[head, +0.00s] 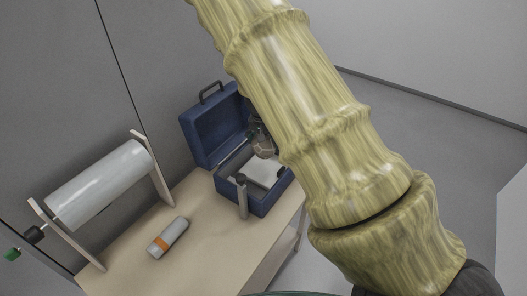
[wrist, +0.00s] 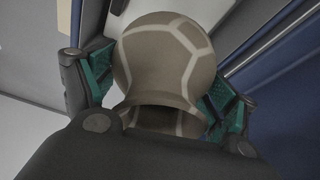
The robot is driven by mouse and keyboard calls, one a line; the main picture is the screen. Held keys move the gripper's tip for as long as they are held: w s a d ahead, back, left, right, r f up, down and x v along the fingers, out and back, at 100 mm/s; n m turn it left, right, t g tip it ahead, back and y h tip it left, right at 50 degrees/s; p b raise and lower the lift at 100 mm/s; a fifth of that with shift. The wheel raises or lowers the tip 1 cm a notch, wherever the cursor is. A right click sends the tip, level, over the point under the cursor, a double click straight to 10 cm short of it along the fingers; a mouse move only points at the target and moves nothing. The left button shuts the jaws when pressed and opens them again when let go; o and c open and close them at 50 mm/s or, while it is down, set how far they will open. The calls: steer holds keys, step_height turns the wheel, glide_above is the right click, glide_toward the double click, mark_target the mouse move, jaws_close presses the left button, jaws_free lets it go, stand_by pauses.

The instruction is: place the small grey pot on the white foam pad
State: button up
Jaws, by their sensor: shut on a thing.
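The small grey pot (wrist: 165,58) is grey-brown with pale seam lines across it. It fills the middle of the wrist view between the teal-padded fingers of my gripper (wrist: 158,85), which is shut on it. In the head view my gripper (head: 257,130) is partly hidden by my arm, and the pot (head: 265,148) shows just below it. The white foam pad (head: 256,172) lies inside the open blue case (head: 266,203). The pot appears over the back part of the pad; I cannot tell whether it touches it.
The case's raised lid (head: 207,133) stands behind it to the left. A grey roll with an orange band (head: 167,238) lies on the table (head: 215,255). A large white roll on a stand (head: 100,185) is at the left.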

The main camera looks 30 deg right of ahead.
steer(key=f, duration=0.1)
steer(key=w+f, duration=0.1)
steer(key=f, duration=0.1)
steer(key=shift+s+f+p, duration=0.3)
steer(key=shift+f, duration=0.05)
steer(key=shift+a+p+x, duration=0.15)
steer(key=shift+p+x, duration=0.05)
steer(key=shift+x, duration=0.55)
steer(key=shift+a+p+x, duration=0.15)
steer(key=shift+a+x, duration=0.05)
steer(key=shift+x, duration=0.55)
steer(key=shift+s, duration=0.25)
steer(key=shift+f, duration=0.1)
steer(key=o, duration=1.2)
steer(key=b+v, duration=0.2)
steer(key=v, duration=1)
